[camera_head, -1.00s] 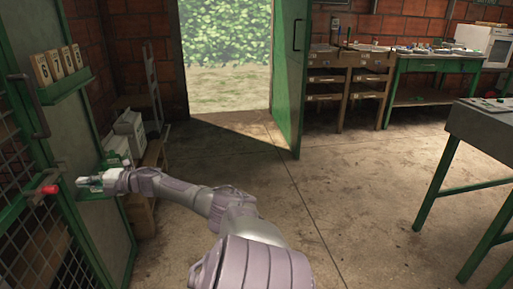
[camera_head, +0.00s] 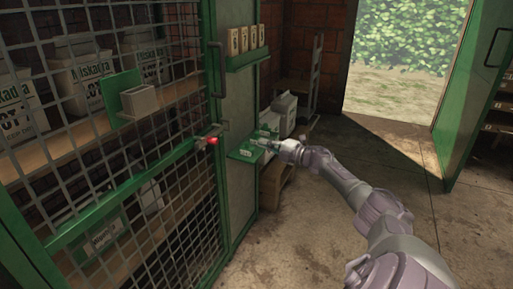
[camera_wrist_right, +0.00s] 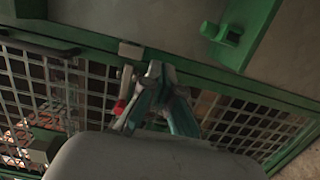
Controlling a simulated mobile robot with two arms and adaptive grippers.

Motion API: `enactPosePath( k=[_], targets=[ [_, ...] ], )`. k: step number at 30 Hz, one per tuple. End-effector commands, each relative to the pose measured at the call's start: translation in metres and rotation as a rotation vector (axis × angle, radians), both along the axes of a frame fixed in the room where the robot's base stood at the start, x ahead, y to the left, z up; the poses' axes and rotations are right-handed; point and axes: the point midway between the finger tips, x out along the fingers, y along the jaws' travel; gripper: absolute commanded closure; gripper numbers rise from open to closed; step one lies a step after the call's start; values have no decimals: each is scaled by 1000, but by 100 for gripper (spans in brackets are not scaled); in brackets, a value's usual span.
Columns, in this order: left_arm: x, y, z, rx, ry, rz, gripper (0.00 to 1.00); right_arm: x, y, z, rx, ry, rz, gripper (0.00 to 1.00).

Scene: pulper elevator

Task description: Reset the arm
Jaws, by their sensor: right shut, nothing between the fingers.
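My right arm reaches from the lower right of the head view toward the green cage. My right gripper (camera_head: 262,143) is shut and empty, in front of the small green ledge on the cage's panel. In the right wrist view the gripper's fingers (camera_wrist_right: 160,85) are together in front of the cage mesh. A red-tipped latch handle (camera_head: 212,140) sticks out to the left of the gripper in the head view; red also shows beside the fingers in the wrist view (camera_wrist_right: 119,107). My left gripper is not in view.
The mesh cage (camera_head: 150,195) stands at left, with labelled sacks (camera_head: 80,72) on its shelf. A green shelf with small boxes (camera_head: 246,62) is on the panel. A hand truck (camera_head: 314,70) and grey containers (camera_head: 284,112) stand behind. An open green door (camera_head: 470,95) and clear floor lie right.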

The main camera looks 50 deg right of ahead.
Motion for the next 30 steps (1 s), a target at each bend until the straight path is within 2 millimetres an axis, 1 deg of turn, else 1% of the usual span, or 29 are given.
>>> enactPosePath(
  k=[1,3,8,17,20,23,25,26,27,29,30],
  targets=[
    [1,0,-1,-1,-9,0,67,-5,-11,-1,-2,0,-5,100],
    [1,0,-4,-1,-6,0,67,-11,-20,0,-2,-2,-5,100],
    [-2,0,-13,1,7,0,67,-18,-33,0,-1,-1,-3,100],
    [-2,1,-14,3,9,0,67,-21,-36,1,-1,0,0,100],
    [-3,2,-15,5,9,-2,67,-17,-30,-6,9,4,-2,100],
    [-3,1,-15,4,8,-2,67,-2,-8,-29,45,23,-17,100],
    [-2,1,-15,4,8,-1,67,12,21,-57,98,47,-43,100],
    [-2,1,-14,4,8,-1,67,18,36,-71,126,60,-58,100],
    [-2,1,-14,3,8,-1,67,23,58,-91,168,80,-82,100],
    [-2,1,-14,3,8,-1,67,27,94,-121,242,118,-127,100],
    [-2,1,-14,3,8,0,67,26,118,-140,294,146,-160,100]
  ],
)
